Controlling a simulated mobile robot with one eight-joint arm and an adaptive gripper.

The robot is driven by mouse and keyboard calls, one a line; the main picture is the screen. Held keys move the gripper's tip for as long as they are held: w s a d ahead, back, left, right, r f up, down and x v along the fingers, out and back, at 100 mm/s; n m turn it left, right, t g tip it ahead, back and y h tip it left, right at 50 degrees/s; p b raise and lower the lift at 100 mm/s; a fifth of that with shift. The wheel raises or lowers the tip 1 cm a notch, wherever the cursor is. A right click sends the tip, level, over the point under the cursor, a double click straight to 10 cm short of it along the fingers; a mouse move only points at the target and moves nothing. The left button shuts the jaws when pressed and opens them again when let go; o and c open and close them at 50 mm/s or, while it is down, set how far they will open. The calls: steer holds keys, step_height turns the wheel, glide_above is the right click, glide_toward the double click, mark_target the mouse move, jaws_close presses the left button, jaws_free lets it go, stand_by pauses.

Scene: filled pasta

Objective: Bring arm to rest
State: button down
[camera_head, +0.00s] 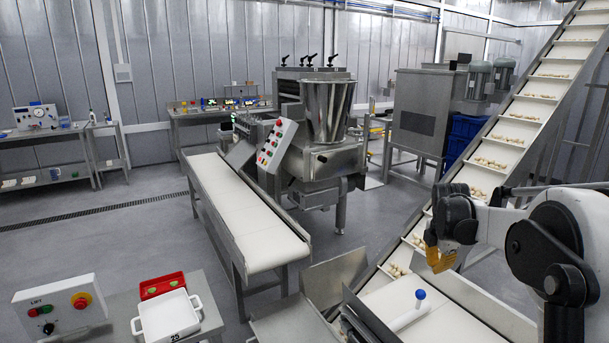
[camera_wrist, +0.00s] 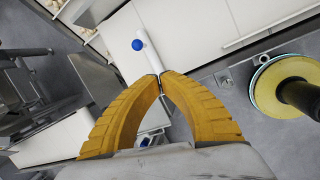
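My arm reaches in from the right edge of the head view. My gripper (camera_head: 438,262) has yellow ribbed fingers and hangs over the inclined conveyor's lower part. In the wrist view its fingertips (camera_wrist: 161,77) come together, with nothing visible clamped between them. A white tube with a blue cap (camera_head: 408,312) lies on a white surface below and to the left of my gripper. In the wrist view the tube (camera_wrist: 148,57) shows beyond the fingertips, its lower end partly hidden by them.
An inclined conveyor (camera_head: 507,142) carries several clusters of pasta up to the right. A flat white conveyor (camera_head: 240,212) leads to a steel machine (camera_head: 325,150). A white tray (camera_head: 166,317), a red tray (camera_head: 162,285) and a button box (camera_head: 60,308) stand front left. Floor at left is clear.

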steer(key=s+a+r+m+t, duration=0.1)
steer(key=s+a+r+m, duration=0.45)
steer(key=s, duration=0.25)
steer(key=s+a+r+m+t, duration=0.1)
steer(key=s+a+r+m, duration=0.4)
steer(key=s, duration=0.4)
steer(key=s+a+f+m+t+y, duration=0.1)
steer(key=s+a+m, duration=0.3)
steer(key=s, duration=0.4)
steer(key=s+a+f+m+t, duration=0.1)
steer(key=s+a+f+m, duration=0.2)
steer(key=s, duration=0.6)
steer(key=a+m, duration=0.1)
steer(key=m, duration=0.1)
steer(key=shift+f+m+y, duration=0.35)
steer(key=shift+f+y, duration=0.05)
steer(key=shift+a, duration=0.15)
